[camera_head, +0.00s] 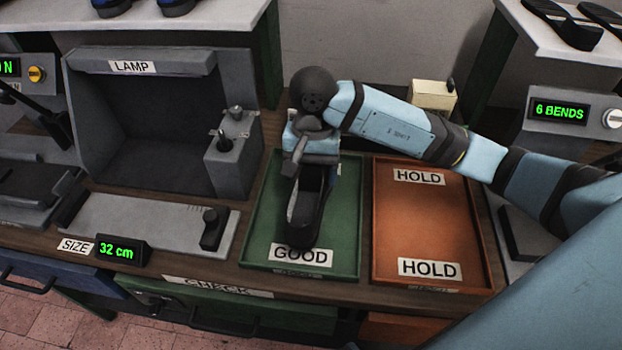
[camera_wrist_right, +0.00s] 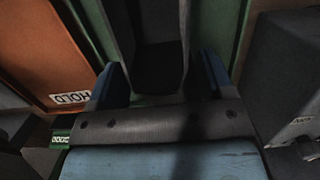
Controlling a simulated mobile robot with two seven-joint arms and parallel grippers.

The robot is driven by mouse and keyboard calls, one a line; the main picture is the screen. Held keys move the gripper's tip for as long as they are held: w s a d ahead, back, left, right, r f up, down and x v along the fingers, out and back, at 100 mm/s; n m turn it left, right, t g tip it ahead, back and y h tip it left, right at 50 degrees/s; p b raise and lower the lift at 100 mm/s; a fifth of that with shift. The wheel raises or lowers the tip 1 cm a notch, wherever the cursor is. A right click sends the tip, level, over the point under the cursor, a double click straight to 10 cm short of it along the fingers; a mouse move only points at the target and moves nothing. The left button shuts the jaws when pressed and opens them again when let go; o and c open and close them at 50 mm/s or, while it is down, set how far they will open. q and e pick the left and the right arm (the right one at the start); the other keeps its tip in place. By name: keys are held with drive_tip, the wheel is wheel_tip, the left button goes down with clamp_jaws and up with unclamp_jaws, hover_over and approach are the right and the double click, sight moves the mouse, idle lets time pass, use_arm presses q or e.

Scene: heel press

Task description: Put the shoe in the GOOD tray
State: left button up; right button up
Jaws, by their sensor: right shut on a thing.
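The dark shoe (camera_head: 306,208) is over the green GOOD tray (camera_head: 258,225) in the head view, with its toe toward the GOOD label at the front. My right gripper (camera_head: 301,162) is shut on the shoe's rear end at the back of the tray. In the right wrist view the shoe (camera_wrist_right: 158,50) lies between the two blue fingers of my right gripper (camera_wrist_right: 160,82). I cannot tell whether the sole touches the tray floor. My left gripper is not in view.
The orange HOLD tray (camera_head: 425,225) is empty beside the GOOD tray. A grey lamp box (camera_head: 140,68) and a size gauge (camera_head: 145,222) with a 32 cm display stand to the left. A small cream box (camera_head: 432,95) is behind the HOLD tray.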

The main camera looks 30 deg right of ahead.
sight(311, 182)
drive_tip(key=shift+f, duration=1.55)
drive_tip(key=o, duration=1.2)
drive_tip(key=shift+c, duration=0.2)
drive_tip(key=r, duration=0.4)
drive_tip(key=w+r, duration=0.1)
drive_tip(key=r, duration=0.3)
drive_tip(key=d+r, duration=0.1)
drive_tip(key=r, duration=0.3)
drive_tip(key=shift+w+r, duration=0.1)
drive_tip(key=shift+w, duration=0.1)
